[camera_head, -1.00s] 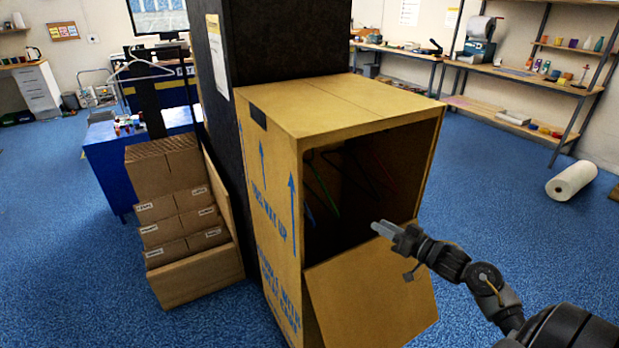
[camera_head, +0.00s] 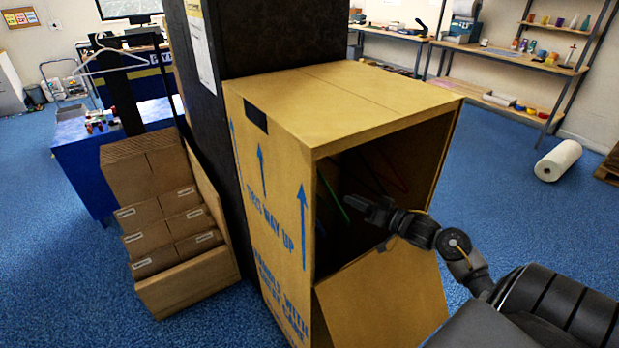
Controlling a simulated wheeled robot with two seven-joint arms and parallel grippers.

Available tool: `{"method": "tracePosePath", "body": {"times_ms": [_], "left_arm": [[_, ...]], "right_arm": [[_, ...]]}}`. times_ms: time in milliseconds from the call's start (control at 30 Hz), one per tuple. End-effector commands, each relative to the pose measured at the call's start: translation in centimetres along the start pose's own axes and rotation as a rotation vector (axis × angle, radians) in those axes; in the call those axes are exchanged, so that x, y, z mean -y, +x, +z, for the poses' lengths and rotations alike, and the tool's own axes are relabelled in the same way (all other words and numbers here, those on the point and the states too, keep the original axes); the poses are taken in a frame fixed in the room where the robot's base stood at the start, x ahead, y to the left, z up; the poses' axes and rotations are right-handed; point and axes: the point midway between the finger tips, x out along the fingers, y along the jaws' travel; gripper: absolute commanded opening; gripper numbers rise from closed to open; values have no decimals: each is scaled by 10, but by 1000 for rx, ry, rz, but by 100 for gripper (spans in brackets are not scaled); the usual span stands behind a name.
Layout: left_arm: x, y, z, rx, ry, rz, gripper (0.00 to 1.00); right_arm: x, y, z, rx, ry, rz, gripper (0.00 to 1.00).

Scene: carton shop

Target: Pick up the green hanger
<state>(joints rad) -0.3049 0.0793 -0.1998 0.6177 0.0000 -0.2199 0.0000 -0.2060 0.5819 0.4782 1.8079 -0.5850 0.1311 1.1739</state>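The green hanger (camera_head: 332,196) hangs inside the tall wardrobe carton (camera_head: 272,215); only a thin slanted green edge shows in the shadow. My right gripper (camera_head: 352,203) reaches into the carton's open front from the right. Its fingertips appear just right of the green hanger's lower end in the picture. I cannot tell whether they touch it, or whether the fingers are open or shut. My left gripper is out of view.
A red hanger (camera_head: 390,174) hangs deeper in the carton. The carton's front flap (camera_head: 385,290) folds down below my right forearm. A dark pillar (camera_head: 208,130) and stacked small boxes (camera_head: 165,225) stand left.

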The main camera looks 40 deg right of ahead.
Motion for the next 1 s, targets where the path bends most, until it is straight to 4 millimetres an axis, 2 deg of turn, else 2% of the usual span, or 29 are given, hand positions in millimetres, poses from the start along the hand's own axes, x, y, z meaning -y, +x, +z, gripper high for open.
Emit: {"method": "tracePosePath", "body": {"times_ms": [100,200,500,800,1000], "left_arm": [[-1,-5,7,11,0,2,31],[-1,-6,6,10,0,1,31],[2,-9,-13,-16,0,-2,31],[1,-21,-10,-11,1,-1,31],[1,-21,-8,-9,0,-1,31]], "right_arm": [[1,20,-2,-3,0,-1,34],[1,32,-2,-2,0,-2,34],[2,47,-1,2,-1,-4,34],[1,87,2,2,-1,-4,34],[0,92,4,3,-2,-2,34]]}}
